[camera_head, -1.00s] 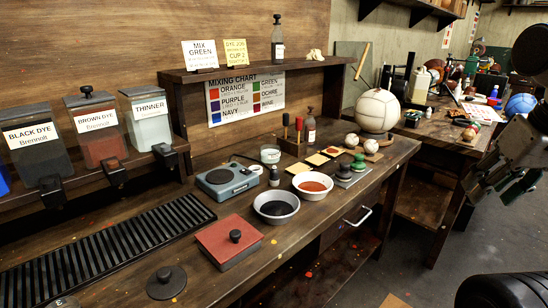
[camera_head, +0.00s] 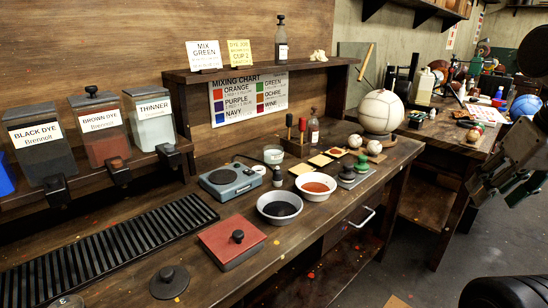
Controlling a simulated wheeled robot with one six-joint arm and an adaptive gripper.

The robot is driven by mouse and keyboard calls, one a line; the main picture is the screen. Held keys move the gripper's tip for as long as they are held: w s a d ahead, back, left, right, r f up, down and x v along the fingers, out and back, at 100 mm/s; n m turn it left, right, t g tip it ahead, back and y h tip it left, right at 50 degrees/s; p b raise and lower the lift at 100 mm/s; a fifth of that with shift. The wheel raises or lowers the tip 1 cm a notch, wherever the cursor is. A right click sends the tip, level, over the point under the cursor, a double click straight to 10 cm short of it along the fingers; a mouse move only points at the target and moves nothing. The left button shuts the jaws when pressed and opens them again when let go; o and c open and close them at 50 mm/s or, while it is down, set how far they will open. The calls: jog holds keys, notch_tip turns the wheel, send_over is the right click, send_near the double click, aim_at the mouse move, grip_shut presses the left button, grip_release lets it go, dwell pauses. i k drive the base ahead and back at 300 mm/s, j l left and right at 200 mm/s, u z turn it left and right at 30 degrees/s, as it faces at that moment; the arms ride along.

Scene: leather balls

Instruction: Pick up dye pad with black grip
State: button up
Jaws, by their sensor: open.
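Black grips show on more than one piece, and I cannot tell for sure which is the dye pad. A round dark disc with a black knob (camera_head: 169,281) lies flat at the bench's front edge. A flat red-topped box with a black knob (camera_head: 232,242) sits to its right. Farther back, a small knobbed pad (camera_head: 347,173) sits beside a green-gripped one (camera_head: 362,163); its grip is too small to judge. My gripper (camera_head: 498,195) is at the right edge, open and empty, out over the aisle and well apart from the bench.
Two bowls, one dark (camera_head: 280,208) and one orange (camera_head: 315,187), stand mid-bench beside a blue scale (camera_head: 229,182). A slotted black tray (camera_head: 100,255) lies at left below the dye containers. A large pale ball (camera_head: 381,112) stands at the bench's far end.

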aim_at(347, 176)
jog(key=i+l+u, duration=0.3)
jog(key=u, duration=0.15)
jog(key=i+l+u, duration=0.2)
jog(key=l+u, duration=0.2)
jog(key=l, duration=0.1)
